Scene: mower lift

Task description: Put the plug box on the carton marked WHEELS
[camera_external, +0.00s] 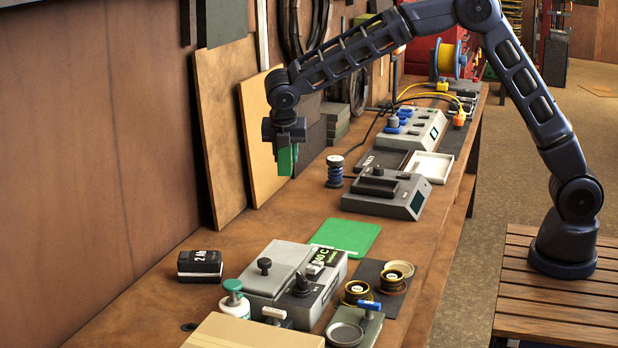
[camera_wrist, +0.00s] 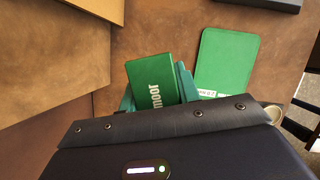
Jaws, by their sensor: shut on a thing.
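My gripper (camera_external: 286,148) points down above the far left part of the bench, near the leaning boards. It is shut on a green box (camera_external: 287,161) with pale lettering, held clear of the bench top. In the wrist view the green box (camera_wrist: 150,78) sits tilted between my gripper's fingers (camera_wrist: 157,88); its lettering seems to end in "moor". I cannot confirm from the lettering that it is the plug box. A brown carton (camera_external: 253,331) is cut off by the bottom edge of the external view; no WHEELS marking is readable on it.
A green mat (camera_external: 345,236) lies flat on the bench and shows in the wrist view (camera_wrist: 226,62). A grey case (camera_external: 290,280), a white bottle (camera_external: 235,301) and a black battery (camera_external: 200,265) stand near the carton. A grey device (camera_external: 385,193) is right of my gripper.

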